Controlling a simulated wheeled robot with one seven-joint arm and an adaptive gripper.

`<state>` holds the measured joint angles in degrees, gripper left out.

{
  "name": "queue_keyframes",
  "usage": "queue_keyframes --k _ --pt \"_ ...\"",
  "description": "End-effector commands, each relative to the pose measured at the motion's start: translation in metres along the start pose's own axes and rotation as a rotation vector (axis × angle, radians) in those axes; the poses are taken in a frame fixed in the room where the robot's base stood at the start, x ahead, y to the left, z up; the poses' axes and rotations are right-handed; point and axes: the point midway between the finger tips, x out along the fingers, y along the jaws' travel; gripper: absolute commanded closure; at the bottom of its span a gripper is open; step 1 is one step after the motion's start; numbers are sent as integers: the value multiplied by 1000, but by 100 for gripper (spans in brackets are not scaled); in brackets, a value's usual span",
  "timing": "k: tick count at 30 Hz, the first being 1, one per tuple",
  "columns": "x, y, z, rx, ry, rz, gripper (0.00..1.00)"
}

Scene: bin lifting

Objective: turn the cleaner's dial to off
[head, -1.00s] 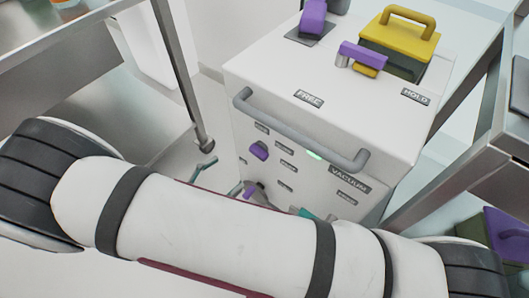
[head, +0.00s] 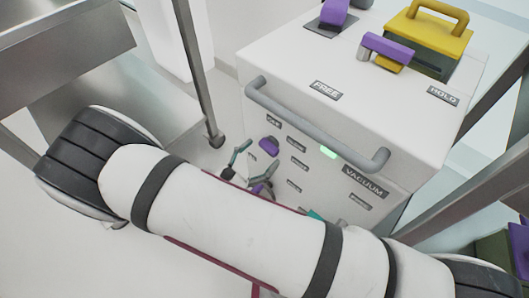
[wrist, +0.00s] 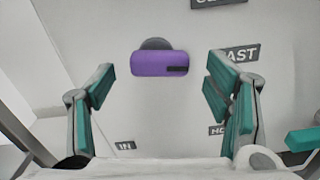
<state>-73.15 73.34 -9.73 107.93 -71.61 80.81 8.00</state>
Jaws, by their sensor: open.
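The cleaner is a white box (head: 272,85) with a purple dial (head: 268,146) on its front face. In the wrist view the purple dial (wrist: 150,64) is a horizontal bar on a dark round base, with a dark mark at its right end. My gripper (wrist: 163,95) is open, its teal-padded fingers on either side below the dial. The dial sits between and beyond the fingertips, and I see no contact. In the head view my gripper (head: 252,164) is by the front face, partly hidden by my arm. A label ending in "AST" (wrist: 240,54) is right of the dial.
A grey bar handle (head: 315,128) spans the cleaner's upper front. A yellow handled block (head: 428,27) and purple levers stand on top. A metal shelf (head: 95,95) is at left, with its post (head: 195,70) near the cleaner. A teal part (wrist: 303,139) juts in at right.

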Motion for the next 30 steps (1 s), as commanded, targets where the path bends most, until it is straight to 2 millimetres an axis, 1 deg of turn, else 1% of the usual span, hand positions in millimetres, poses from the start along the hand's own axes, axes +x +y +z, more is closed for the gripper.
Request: queue_keyframes --k 1,3,6,16,17,18,20,21,23,30 --pt "7 0 -1 1 -1 0 28" --pt "14 0 0 1 -1 -1 28" --pt "21 0 0 0 0 0 28" --pt "24 0 0 1 0 1 28" --pt "24 0 0 1 0 1 31" --pt "24 0 0 1 0 1 40" --pt "24 0 0 1 0 1 53" --pt "24 1 0 1 0 1 62" --pt "24 0 0 1 0 1 76" --pt "24 0 0 -6 0 0 76"
